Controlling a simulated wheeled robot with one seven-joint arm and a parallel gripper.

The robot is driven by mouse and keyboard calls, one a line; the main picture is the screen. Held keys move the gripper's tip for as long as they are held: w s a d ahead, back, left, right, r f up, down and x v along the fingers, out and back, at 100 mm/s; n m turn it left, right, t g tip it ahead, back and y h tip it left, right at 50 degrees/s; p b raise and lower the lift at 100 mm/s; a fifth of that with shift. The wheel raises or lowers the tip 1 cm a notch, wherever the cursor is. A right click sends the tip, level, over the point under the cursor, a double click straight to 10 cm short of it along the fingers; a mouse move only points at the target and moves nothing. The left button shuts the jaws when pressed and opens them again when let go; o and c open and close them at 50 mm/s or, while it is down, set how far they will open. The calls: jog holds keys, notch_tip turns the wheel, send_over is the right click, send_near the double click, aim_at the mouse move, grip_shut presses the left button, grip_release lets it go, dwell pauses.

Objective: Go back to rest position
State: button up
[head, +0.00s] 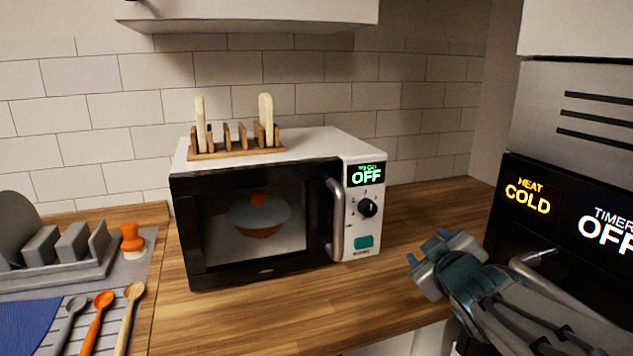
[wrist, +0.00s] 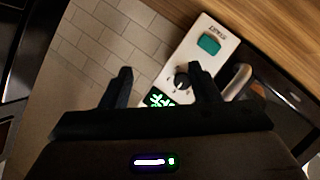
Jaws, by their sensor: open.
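My gripper (head: 430,264) is in front of the right part of the counter, to the right of the microwave and apart from it. In the wrist view my gripper (wrist: 160,85) has its two dark fingers spread with nothing between them. The microwave (head: 255,265) stands on the counter with its door shut. Its display reads OFF. A bowl under a bluish cover with an orange knob (head: 258,215) shows through the door glass. The microwave's control panel (wrist: 190,70) also shows beyond the fingers in the wrist view.
A wooden rack (head: 236,149) with two bread slices stands on the microwave. A dish rack (head: 60,265), an orange-topped brush (head: 132,240) and several spoons (head: 97,318) are at left. A dark oven (head: 560,225) reading COLD is close at right. Bare counter (head: 420,205) lies behind my gripper.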

jog(key=s+a+f+m+g+p, duration=0.1)
jog(key=s+a+m+g+p, duration=0.1)
jog(key=s, duration=0.4)
jog(key=s+a+f+m+g+p, duration=0.1)
jog(key=s+a+m+g+p, duration=0.1)
jog(key=s+g, duration=0.4)
jog(key=s+a+f+m+g+p, duration=0.2)
jog(key=s+m+g+p, duration=0.2)
jog(key=s+p, duration=0.1)
jog(key=shift+s+a+y, duration=0.35)
jog(key=shift+s+y, duration=0.05)
jog(key=shift+s, duration=0.2)
jog(key=shift+f, duration=0.1)
